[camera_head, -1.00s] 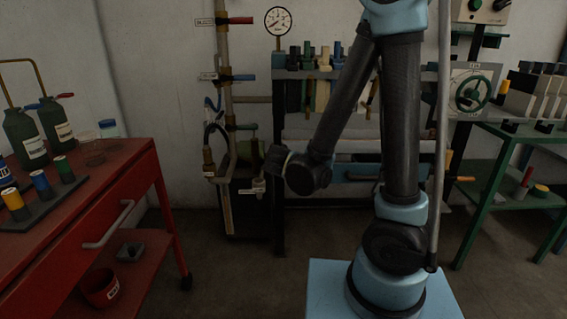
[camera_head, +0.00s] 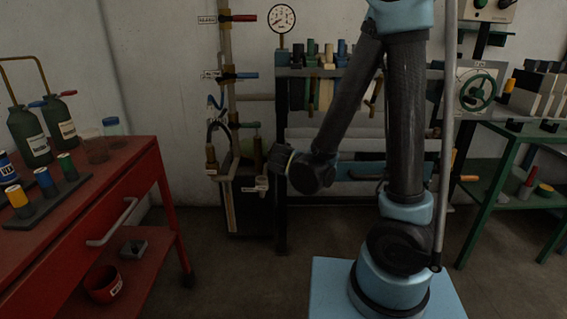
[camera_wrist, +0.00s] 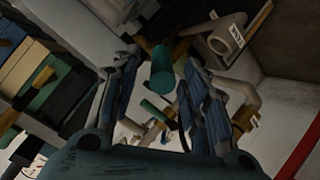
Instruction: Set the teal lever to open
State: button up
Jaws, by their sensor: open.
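The teal lever (camera_head: 249,125) is a short grip sticking out to the right from the pipe stand (camera_head: 228,100), below a red lever (camera_head: 238,18) and a blue lever (camera_head: 244,75). In the wrist view a teal cylindrical grip (camera_wrist: 162,70) shows between the two fingers of my gripper (camera_wrist: 160,68), with a gap on both sides. A second teal piece (camera_wrist: 152,109) shows lower down, partly behind it. My gripper is open and holds nothing. In the head view the gripper's fingers are hard to make out beside the stand, below the teal lever.
A red cart (camera_head: 130,170) with bottles and coloured cylinders stands at the left. A green table (camera_head: 515,135) stands at the right. A rack (camera_head: 283,110) with several hanging items is behind my arm. A pressure gauge (camera_head: 282,18) is above. Floor between cart and base is clear.

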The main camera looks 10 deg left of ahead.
jog(key=v, duration=1.1)
jog(key=shift+s, duration=0.35)
jog(key=shift+d+r, duration=0.1)
jog(key=shift+r, duration=0.05)
jog(key=w+d+f+m+g+h, duration=0.1)
jog(key=d+f+m+g+h, duration=0.1)
jog(key=d, duration=0.8)
jog(key=w+d+f+m+g+h, duration=0.1)
jog(key=w+d+g+h, duration=0.1)
jog(key=d, duration=0.7)
jog(key=s+d+f+m+g, duration=0.1)
jog(key=s+d+m+g, duration=0.1)
jog(key=s+d, duration=0.4)
jog(key=s+d+f+m+g+y, duration=0.1)
jog(key=s+d+f+m+g, duration=0.1)
jog(key=s+d, duration=0.3)
jog(key=shift+s+d+f+m+g, duration=0.3)
jog(key=shift+s+d+g, duration=0.1)
jog(key=shift+d+g, duration=0.45)
jog(key=shift+s+y, duration=0.5)
jog(key=shift+s, duration=0.35)
jog(key=shift+c, duration=0.2)
jog(key=shift+m, duration=0.3)
jog(key=shift+c, duration=0.7)
jog(key=shift+a, duration=0.2)
